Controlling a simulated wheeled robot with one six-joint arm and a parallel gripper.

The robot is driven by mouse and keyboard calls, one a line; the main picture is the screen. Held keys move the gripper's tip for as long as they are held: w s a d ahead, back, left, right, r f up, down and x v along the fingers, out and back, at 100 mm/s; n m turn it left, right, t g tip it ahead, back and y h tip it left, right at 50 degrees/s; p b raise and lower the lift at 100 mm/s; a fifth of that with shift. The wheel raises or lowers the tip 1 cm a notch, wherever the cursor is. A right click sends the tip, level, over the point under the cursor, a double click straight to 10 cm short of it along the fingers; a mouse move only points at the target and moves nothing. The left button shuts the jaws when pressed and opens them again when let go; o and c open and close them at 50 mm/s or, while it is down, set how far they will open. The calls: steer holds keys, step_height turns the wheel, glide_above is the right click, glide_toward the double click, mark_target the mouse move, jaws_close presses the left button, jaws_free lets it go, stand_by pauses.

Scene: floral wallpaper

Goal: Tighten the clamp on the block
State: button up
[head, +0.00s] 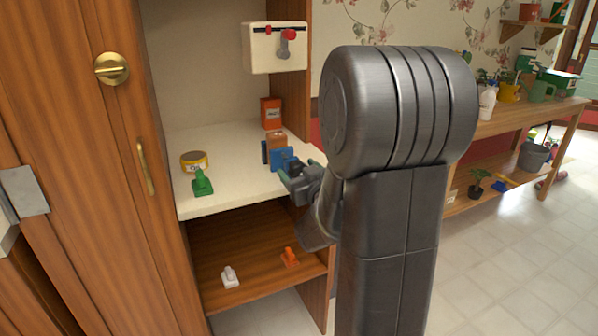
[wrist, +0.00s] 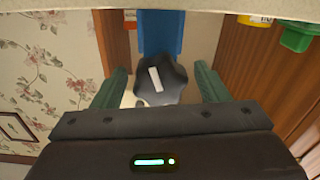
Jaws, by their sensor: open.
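A blue clamp (head: 282,157) stands on the cream shelf top (head: 225,193), with blue parts on both sides of a brown block (head: 276,140). In the wrist view its blue body (wrist: 161,33) shows behind a dark lobed knob (wrist: 153,84) with a white bar mark. My gripper (head: 299,168) is at the near right side of the clamp. In the wrist view my gripper (wrist: 160,78) is open, with one green finger on each side of the knob. I cannot tell whether either finger touches it. The block is hidden in the wrist view.
An orange box (head: 271,113) stands behind the clamp. A yellow tape roll (head: 194,161) and a green object (head: 203,183) are to the left. A white lever box (head: 276,47) hangs above. Small white (head: 230,276) and orange (head: 290,257) objects lie on the lower shelf.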

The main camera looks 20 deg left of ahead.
steer(key=c, duration=1)
steer(key=shift+m, duration=0.4)
steer(key=shift+f+m+b, duration=0.1)
steer(key=shift+m+b, duration=0.65)
steer(key=shift+m, duration=0.25)
steer(key=m, duration=0.2)
steer(key=shift+m, duration=0.3)
steer(key=m, duration=0.5)
steer(key=shift+m, duration=0.3)
